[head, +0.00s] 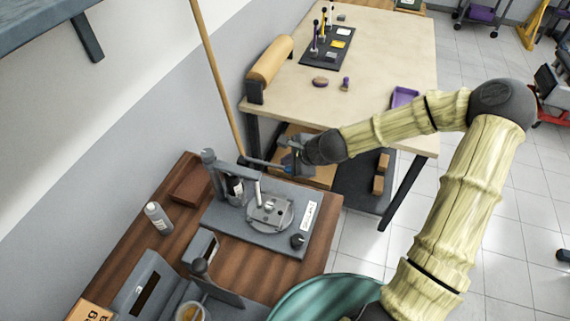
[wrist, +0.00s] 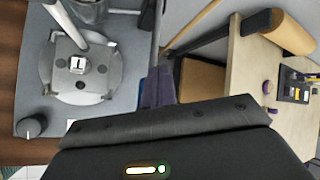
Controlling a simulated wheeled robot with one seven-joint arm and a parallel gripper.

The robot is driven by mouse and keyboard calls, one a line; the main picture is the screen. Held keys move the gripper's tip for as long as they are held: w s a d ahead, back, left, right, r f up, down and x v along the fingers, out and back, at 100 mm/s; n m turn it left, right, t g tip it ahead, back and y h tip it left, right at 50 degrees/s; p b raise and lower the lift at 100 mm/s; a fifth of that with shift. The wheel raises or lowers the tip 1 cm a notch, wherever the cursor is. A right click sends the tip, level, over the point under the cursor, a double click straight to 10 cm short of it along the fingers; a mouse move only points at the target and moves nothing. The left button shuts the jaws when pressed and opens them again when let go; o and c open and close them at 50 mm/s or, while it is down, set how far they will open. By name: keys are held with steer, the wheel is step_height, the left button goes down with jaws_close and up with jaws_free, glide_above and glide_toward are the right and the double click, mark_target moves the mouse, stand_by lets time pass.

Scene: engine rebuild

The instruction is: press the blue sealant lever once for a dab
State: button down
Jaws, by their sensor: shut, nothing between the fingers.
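The sealant press (head: 268,236) stands on the brown wooden bench, with a white label on its base and a round grey plate (head: 270,212) under its nozzle. It also shows at the left of the wrist view (wrist: 40,88). A grey lever bar (head: 262,163) reaches from the press head to my gripper (head: 291,160). A small blue patch (wrist: 143,84) shows beside my fingers (wrist: 157,86) in the wrist view, likely the lever's grip, mostly hidden. My gripper is shut and empty, at or just above the lever's end; contact cannot be told.
A grey bottle (head: 158,218) stands left of the press. A pale table (head: 380,60) with a tan roll (head: 270,67) and purple tray (head: 404,97) is behind. A wooden pole (head: 218,80) leans behind the lever. A teal round object (head: 325,300) is in front.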

steer(key=shift+d+f+b, duration=0.15)
steer(key=shift+f+b, duration=0.5)
steer(key=shift+f, duration=0.25)
stand_by(0.8)
stand_by(0.5)
steer(key=shift+a+r+p, duration=0.2)
steer(key=shift+r+p, duration=1.4)
steer(key=shift+r, duration=0.25)
step_height(320, 180, up, 5)
steer(key=p, duration=0.4)
steer(key=shift+a, duration=0.15)
